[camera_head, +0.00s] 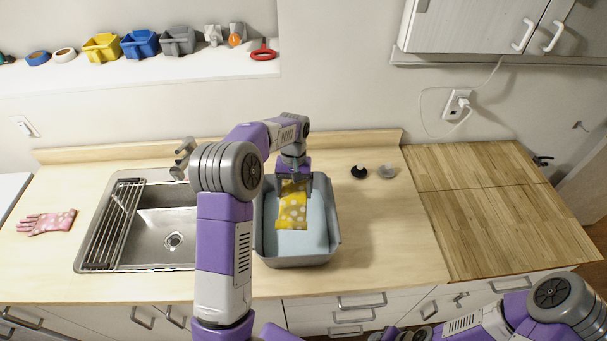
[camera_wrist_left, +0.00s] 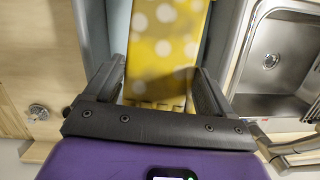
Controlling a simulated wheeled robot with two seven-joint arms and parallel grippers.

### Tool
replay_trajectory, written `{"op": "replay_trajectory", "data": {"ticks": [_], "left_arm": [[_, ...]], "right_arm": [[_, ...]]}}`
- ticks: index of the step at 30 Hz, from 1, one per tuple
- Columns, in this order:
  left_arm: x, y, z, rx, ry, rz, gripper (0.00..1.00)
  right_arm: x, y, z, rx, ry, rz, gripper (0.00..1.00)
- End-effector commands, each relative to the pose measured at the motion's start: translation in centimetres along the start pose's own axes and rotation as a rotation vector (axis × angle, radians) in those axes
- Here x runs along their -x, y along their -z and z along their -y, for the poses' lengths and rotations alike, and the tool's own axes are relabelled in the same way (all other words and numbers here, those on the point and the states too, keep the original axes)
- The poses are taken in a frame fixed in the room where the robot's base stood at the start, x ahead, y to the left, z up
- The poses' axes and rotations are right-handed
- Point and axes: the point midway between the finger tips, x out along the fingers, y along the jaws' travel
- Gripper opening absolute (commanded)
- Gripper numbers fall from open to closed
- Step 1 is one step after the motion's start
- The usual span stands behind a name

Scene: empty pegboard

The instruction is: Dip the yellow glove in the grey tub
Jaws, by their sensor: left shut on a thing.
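The yellow glove (camera_head: 292,212) with white dots hangs from my left gripper (camera_head: 293,184) inside the outline of the grey tub (camera_head: 298,261). The tub holds a flat pale blue surface (camera_head: 308,241) that looks like water. I cannot tell whether the glove touches it. In the left wrist view the glove (camera_wrist_left: 165,45) passes between the two dark fingers of the left gripper (camera_wrist_left: 157,82), with the tub around it. My right arm is at the lower right of the head view, and its gripper (camera_head: 403,335) is mostly cut off by the bottom edge.
A steel sink (camera_head: 172,222) with a rack and tap is left of the tub. A pink dotted glove (camera_head: 46,222) lies at the far left. Two small round knobs (camera_head: 359,172) are right of the tub. The wooden counter (camera_head: 500,220) at right is clear.

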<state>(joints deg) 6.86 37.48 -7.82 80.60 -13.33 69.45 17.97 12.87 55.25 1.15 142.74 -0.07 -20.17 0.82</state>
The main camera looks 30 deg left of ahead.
Motion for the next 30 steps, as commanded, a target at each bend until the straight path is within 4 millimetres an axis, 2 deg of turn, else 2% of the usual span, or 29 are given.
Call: {"op": "replay_trajectory", "data": {"ticks": [30], "left_arm": [[-8.6,1.7,0.0,-0.001,0.000,0.001,0.47]], "right_arm": [[-5.7,0.3,-2.1,0.000,0.000,0.000,0.43]]}}
